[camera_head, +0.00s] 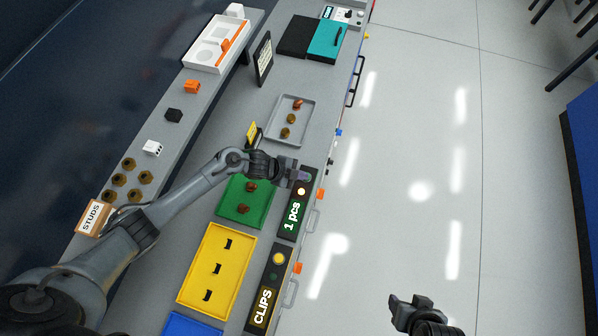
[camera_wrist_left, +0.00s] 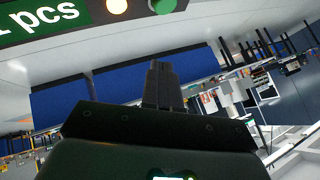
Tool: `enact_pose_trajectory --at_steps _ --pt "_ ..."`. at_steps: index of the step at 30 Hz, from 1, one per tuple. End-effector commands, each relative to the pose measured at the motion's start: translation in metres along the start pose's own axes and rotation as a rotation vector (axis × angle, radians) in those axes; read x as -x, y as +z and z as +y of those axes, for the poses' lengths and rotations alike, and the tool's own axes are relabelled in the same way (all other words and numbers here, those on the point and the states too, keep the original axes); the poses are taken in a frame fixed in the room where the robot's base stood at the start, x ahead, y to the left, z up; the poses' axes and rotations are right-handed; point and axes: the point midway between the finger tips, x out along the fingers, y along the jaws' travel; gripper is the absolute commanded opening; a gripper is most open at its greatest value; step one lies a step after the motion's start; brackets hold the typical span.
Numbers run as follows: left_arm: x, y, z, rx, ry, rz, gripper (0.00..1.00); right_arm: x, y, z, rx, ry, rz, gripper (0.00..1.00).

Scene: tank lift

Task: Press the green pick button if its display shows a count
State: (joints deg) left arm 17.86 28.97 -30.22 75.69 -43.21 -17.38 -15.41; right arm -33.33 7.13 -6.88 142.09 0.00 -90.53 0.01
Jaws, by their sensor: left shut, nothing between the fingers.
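The pick display (camera_head: 292,214) is a dark panel with a green field reading "1 pcs", at the tray edge in the head view. In the left wrist view the display (camera_wrist_left: 40,22) is cut off at the top left. Its warm lamp (camera_head: 301,191) is lit; it also shows in the wrist view (camera_wrist_left: 116,5). The green button (camera_wrist_left: 163,6) is beside the lamp; in the head view my gripper largely covers it. My left gripper (camera_head: 302,175) is shut and empty at the display's button end; contact cannot be told. My right gripper (camera_head: 409,303) is over the floor; its jaws are unclear.
A green tray (camera_head: 228,208) holds two brown parts. A yellow tray (camera_head: 190,287) holds black clips beside a "CLIPS" display (camera_head: 263,300). A grey tray (camera_head: 304,121) holds several parts. A STUDS box (camera_head: 94,217) stands at left. The floor right of the bench is clear.

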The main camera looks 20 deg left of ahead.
Motion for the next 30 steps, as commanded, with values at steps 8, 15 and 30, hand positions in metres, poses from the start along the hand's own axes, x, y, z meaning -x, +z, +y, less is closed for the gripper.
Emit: enact_pose_trajectory --at_steps 8,15,30 --pt "0.013 -0.006 -0.046 -0.039 -0.056 -0.004 0.0 -0.002 0.002 0.0 0.001 0.0 -0.003 0.58" --pt "0.014 -0.008 -0.052 -0.043 -0.064 -0.002 0.0 -0.002 0.001 0.0 -0.001 -0.001 -0.001 0.58" --pt "0.006 -0.003 -0.046 -0.042 -0.063 -0.002 0.0 -0.01 0.002 -0.002 -0.008 -0.006 0.002 0.58"
